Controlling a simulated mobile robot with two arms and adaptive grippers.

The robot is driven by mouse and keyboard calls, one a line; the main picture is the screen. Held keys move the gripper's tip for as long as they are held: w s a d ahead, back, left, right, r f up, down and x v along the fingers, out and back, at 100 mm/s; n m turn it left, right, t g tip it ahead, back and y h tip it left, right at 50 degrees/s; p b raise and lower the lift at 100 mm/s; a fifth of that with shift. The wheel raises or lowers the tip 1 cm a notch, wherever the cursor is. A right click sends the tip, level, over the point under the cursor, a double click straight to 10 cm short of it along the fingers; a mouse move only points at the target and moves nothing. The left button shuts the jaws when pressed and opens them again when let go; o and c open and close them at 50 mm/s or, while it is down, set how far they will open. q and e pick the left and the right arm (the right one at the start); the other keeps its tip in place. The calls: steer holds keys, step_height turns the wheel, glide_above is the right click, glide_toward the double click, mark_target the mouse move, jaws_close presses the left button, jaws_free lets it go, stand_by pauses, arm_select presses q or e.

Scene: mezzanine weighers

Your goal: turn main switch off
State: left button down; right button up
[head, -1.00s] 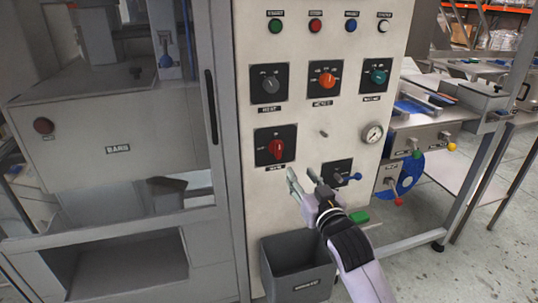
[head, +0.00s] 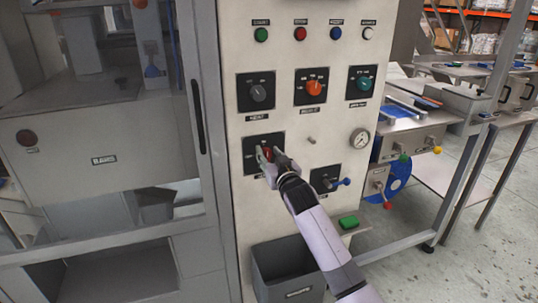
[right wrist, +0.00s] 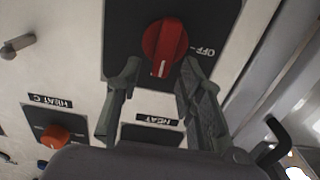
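The main switch is a red rotary knob (right wrist: 165,42) on a dark square plate (right wrist: 118,30). Its white mark points down in the right wrist view, which shows the panel upside down. The word OFF (right wrist: 203,52) is printed to the knob's right there. In the head view the switch plate (head: 280,139) is partly hidden by my right gripper (head: 268,154). That gripper also shows in the right wrist view (right wrist: 159,70), open, its two fingers on either side of the knob's near end. I cannot tell whether they touch it. My left gripper is not in view.
Above the switch are a grey knob (head: 259,92), an orange knob (head: 314,87) and a teal knob (head: 364,84). A grey bin (head: 288,276) stands below. A glazed cabinet (head: 110,150) is at left.

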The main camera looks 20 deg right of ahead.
steer(key=shift+w, duration=0.1)
jaws_close()
stand_by(0.5)
